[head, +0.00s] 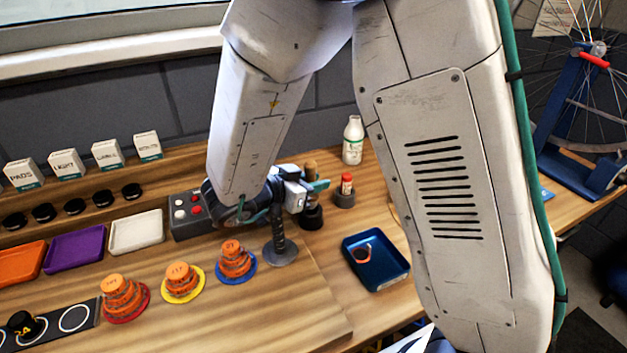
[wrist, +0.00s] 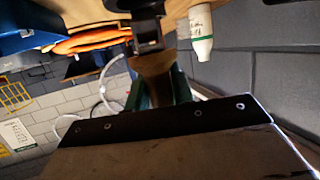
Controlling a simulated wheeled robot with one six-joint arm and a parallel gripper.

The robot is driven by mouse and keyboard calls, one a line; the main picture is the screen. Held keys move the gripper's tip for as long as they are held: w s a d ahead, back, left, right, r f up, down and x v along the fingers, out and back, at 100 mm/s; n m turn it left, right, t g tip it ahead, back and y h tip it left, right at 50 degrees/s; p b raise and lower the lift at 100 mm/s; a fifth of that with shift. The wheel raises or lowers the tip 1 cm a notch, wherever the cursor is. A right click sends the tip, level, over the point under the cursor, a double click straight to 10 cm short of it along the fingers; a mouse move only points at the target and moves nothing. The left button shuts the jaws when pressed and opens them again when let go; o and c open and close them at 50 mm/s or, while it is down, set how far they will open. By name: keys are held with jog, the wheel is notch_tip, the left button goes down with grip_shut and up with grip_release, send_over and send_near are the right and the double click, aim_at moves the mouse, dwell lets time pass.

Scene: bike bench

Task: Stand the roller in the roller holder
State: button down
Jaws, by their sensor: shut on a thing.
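My gripper (head: 312,187) is shut on the brown wooden handle of the roller (head: 310,167), above the bench top. In the wrist view my green fingers (wrist: 160,92) are on either side of the brown handle (wrist: 152,66), and a dark part lies beyond it. In the head view the handle's top shows above my fingers. A black round cup-like piece (head: 311,217), which looks like the roller holder, stands on the bench directly below my gripper. My fingers hide the join, so I cannot tell whether the roller is inside it or just above.
A dark post on a round base (head: 281,252) stands in front. A blue tray (head: 376,284) and a button box (head: 190,214) flank the spot.

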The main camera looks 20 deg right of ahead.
jog(key=shift+f, duration=1.2)
jog(key=shift+r, duration=0.15)
jog(key=shift+r, duration=1.3)
jog(key=shift+f, duration=1.45)
dwell(0.3)
jog(key=shift+r, duration=0.15)
jog(key=shift+r, duration=1.25)
jog(key=c, duration=1.1)
grip_release()
